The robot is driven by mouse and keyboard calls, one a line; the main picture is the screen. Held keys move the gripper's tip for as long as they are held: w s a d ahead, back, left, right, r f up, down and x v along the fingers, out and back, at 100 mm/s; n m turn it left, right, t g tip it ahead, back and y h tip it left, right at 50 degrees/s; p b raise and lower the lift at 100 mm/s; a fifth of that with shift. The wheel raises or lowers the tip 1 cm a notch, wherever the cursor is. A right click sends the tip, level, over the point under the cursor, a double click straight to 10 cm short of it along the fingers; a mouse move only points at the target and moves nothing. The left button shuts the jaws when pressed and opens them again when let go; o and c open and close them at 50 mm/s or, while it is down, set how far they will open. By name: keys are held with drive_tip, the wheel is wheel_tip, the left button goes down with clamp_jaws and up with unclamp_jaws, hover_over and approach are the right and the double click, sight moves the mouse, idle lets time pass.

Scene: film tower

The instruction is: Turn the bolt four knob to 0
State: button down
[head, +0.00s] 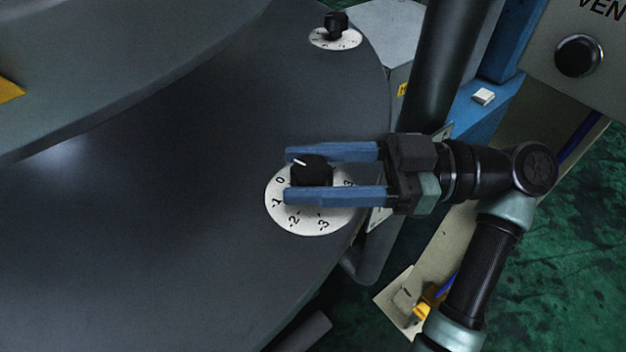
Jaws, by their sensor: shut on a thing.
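A black knob (312,171) with a short white pointer line stands on a round white dial plate (315,228) near the edge of the dark disc. The fingers hide the top of the plate. No label naming the bolt shows.
A second black knob (336,24) on a white dial (335,41) sits further back on the disc (160,240). A dark upright post (442,65) stands just behind my gripper. A grey panel with a round black button (578,56) is at the upper right.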

drive_tip(key=shift+a+n+g+b, duration=0.1)
drive_tip(key=shift+n+g+b, duration=0.25)
drive_tip(key=shift+g, duration=0.35)
drive_tip(key=shift+c, duration=1.3)
unclamp_jaws()
drive_tip(key=d+b, duration=0.1)
drive_tip(key=d, duration=0.6)
drive_tip(key=shift+w+d+b, duration=0.15)
drive_tip(key=shift+d+b, duration=0.15)
drive_tip(key=shift+b, duration=0.05)
